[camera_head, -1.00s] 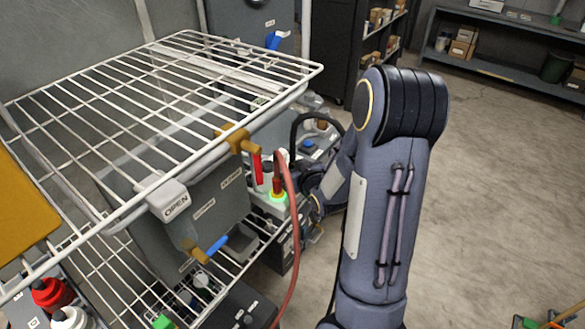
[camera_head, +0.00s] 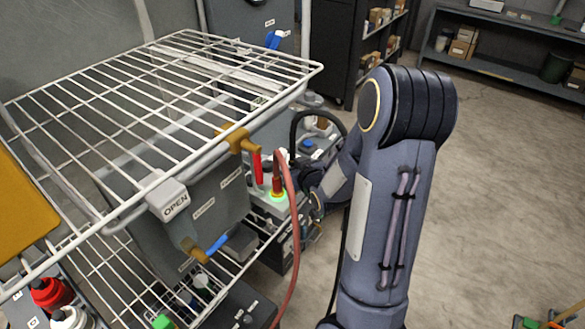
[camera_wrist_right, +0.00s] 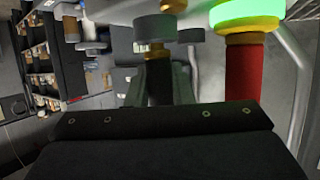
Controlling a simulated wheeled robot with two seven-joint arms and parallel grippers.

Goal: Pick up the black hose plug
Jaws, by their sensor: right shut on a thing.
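The black hose plug (camera_wrist_right: 159,84) shows in the right wrist view as a dark body between the fingers, below a brass piece and a grey-green round cap. My right gripper (camera_wrist_right: 160,92) is shut on it. In the head view my right gripper (camera_head: 296,174) is beside the red hose plug, partly hidden by its own wrist and forearm; the black plug cannot be made out there. A black hose (camera_head: 318,113) arches above the gripper. My left gripper is not in view.
The red hose plug (camera_head: 277,184) stands in a glowing green ring, close to my right gripper; it also shows in the wrist view (camera_wrist_right: 245,70). A white wire shelf (camera_head: 180,100) and a grey hopper (camera_head: 205,215) are at left. Open floor (camera_head: 500,190) lies at right.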

